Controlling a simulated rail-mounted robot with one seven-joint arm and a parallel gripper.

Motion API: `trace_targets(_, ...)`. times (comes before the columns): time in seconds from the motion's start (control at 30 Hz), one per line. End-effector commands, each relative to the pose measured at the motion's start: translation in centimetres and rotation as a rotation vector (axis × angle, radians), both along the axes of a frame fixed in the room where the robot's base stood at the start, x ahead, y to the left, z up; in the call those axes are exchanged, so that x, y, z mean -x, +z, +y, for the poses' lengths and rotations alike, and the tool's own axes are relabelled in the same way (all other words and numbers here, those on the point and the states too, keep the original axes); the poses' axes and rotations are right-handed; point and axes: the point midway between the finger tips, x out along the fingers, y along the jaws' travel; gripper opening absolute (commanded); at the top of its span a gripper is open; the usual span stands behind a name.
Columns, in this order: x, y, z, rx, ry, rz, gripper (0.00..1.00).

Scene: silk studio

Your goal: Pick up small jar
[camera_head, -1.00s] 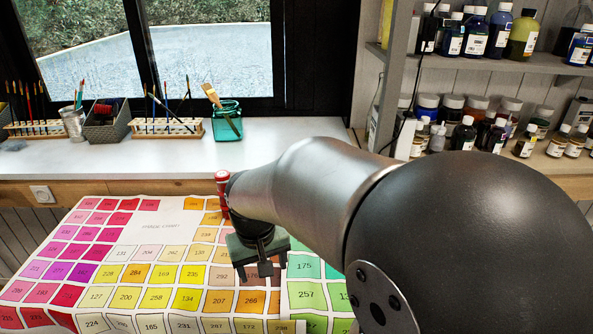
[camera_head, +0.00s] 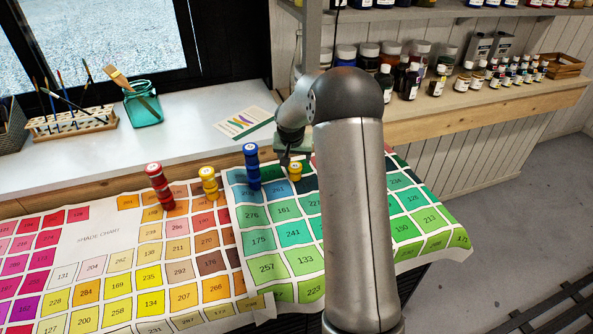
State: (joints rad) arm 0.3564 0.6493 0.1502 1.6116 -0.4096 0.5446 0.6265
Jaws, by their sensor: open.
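A small yellow jar (camera_head: 295,172) stands alone on the blue-green part of the shade chart. Taller stacks of small jars stand near it: a blue stack (camera_head: 252,167), a yellow stack (camera_head: 209,184) and a red stack (camera_head: 160,187). Which one the task means by the small jar is not certain; the single yellow one is the shortest. My gripper (camera_head: 287,160) is open, just behind and above the single yellow jar. It is small and partly hidden by my arm, and I cannot tell whether it touches anything.
The shade chart (camera_head: 97,238) covers the table. Behind it a pale ledge (camera_head: 190,137) holds a teal glass jar with a brush (camera_head: 142,107), a brush rack (camera_head: 70,125) and a colour card (camera_head: 238,123). Shelves of paint bottles (camera_head: 435,85) stand at right. My arm hides part of the chart.

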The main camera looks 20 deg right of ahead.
Motion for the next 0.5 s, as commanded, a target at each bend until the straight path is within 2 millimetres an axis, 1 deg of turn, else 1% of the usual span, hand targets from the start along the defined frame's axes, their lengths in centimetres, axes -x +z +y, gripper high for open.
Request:
trace_targets(0.03,-0.3,-0.9,-0.2,-0.002,-0.001,0.002,0.67)
trace_targets(0.1,-0.6,-1.9,-0.4,-0.002,0.0,0.003,0.67)
trace_targets(0.2,-1.0,-2.9,-0.6,-0.001,0.0,0.001,0.67)
trace_targets(0.37,-1.3,-3.6,-0.8,0.0,-0.001,0.0,0.67)
trace_targets(0.5,-1.9,-5.5,-1.1,-0.002,0.0,0.003,0.67)
